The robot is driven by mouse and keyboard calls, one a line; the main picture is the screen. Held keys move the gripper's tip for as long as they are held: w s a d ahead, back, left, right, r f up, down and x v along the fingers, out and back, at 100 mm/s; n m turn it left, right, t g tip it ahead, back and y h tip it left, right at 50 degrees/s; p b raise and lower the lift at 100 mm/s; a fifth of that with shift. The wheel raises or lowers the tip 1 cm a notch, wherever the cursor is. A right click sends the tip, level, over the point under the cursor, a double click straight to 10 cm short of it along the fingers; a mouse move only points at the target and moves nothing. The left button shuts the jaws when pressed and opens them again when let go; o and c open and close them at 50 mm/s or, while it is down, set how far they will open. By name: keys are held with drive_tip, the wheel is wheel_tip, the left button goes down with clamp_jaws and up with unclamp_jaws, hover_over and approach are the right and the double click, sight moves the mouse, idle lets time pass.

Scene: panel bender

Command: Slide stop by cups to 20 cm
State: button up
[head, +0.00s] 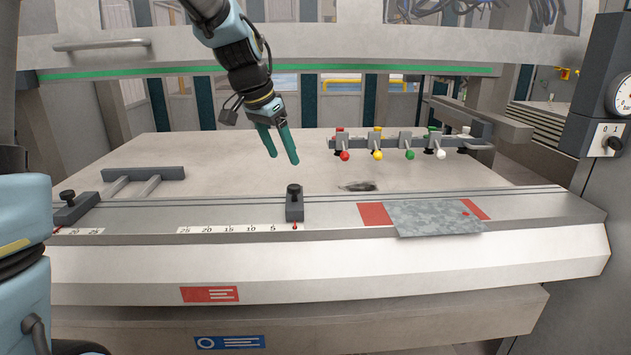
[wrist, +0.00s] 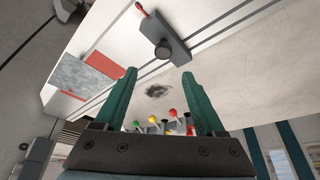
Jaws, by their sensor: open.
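A dark grey stop (head: 294,207) with a black knob on top sits across the rail in the middle of the head view. Its red pointer is at the right end of a white scale (head: 225,229), just right of the 5; the 20 mark is to its left. The stop also shows in the wrist view (wrist: 175,47), beyond the fingertips. A second stop (head: 75,208) with a knob is at the far left by another scale. My gripper (head: 284,157) is open and empty, above the table behind the middle stop.
A grey metal sheet (head: 430,217) lies over red patches right of the middle stop. Levers with red, yellow, green and white knobs (head: 390,145) stand behind it. A grey two-armed bracket (head: 145,174) is at back left. The rail between the two stops looks clear.

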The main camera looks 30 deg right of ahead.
sight(294, 186)
drive_tip(key=p+x, duration=0.1)
drive_tip(key=x, duration=0.4)
drive_tip(key=p+x, duration=0.1)
drive_tip(key=x, duration=0.4)
drive_tip(key=shift+w+a, duration=0.2)
drive_tip(key=shift+a, duration=0.05)
drive_tip(key=shift+c, duration=0.4)
clamp_jaws()
idle(0.5)
